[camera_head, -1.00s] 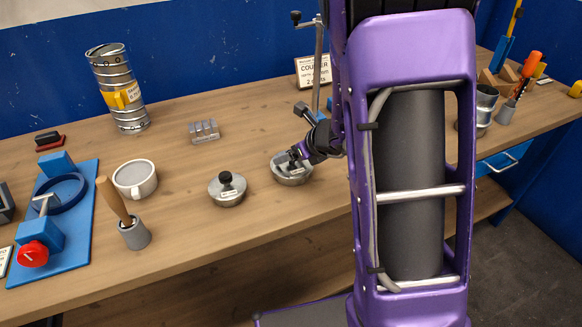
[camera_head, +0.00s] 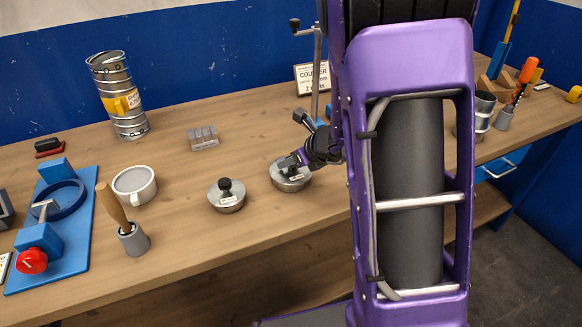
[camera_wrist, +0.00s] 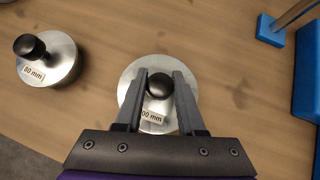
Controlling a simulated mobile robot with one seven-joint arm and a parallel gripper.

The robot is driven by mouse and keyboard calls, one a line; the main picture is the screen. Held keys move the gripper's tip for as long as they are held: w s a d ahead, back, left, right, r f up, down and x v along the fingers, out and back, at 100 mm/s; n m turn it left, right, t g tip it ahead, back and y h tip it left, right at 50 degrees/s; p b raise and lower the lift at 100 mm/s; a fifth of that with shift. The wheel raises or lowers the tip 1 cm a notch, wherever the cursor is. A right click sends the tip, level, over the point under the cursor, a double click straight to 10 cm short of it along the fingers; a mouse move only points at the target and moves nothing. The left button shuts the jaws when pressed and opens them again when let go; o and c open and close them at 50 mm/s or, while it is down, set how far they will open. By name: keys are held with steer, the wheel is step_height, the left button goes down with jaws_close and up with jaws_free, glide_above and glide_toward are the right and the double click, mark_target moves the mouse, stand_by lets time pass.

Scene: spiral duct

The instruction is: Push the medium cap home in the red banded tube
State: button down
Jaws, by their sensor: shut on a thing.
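A round metal cap (camera_head: 291,180) with a black knob (camera_wrist: 159,84) lies on the bench; its partly hidden label ends in "00 mm". My gripper (camera_wrist: 158,80) is shut on that knob from above, one finger on each side, and it also shows in the head view (camera_head: 298,158). A second metal cap (camera_head: 226,197), labelled "80 mm" in the wrist view (camera_wrist: 48,66), stands to its left. Another grey tube (camera_head: 484,110) is partly hidden behind my arm. I see no red band on either tube.
A white mug (camera_head: 134,184), a wooden-handled tool in a grey cup (camera_head: 134,239) and a blue fixture (camera_head: 76,237) stand on the left. A slotted metal block (camera_head: 203,139) lies behind the caps. A post with a blue base (camera_wrist: 271,30) is close by.

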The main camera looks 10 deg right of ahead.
mark_target(295, 173)
step_height(295, 173, up, 9)
steer(key=shift+r+p, duration=0.1)
steer(key=shift+p, duration=0.9)
steer(key=shift+r, duration=0.15)
steer(key=shift+s+a+m+t+h, duration=0.1)
steer(key=shift+s+m+t+h, duration=0.25)
steer(key=shift+m, duration=0.25)
steer(key=shift+s+d+f+m+h, duration=0.25)
steer(key=shift+s+f+m+h, duration=0.05)
steer(key=shift+s+m+h, duration=0.2)
steer(key=shift+d, duration=0.15)
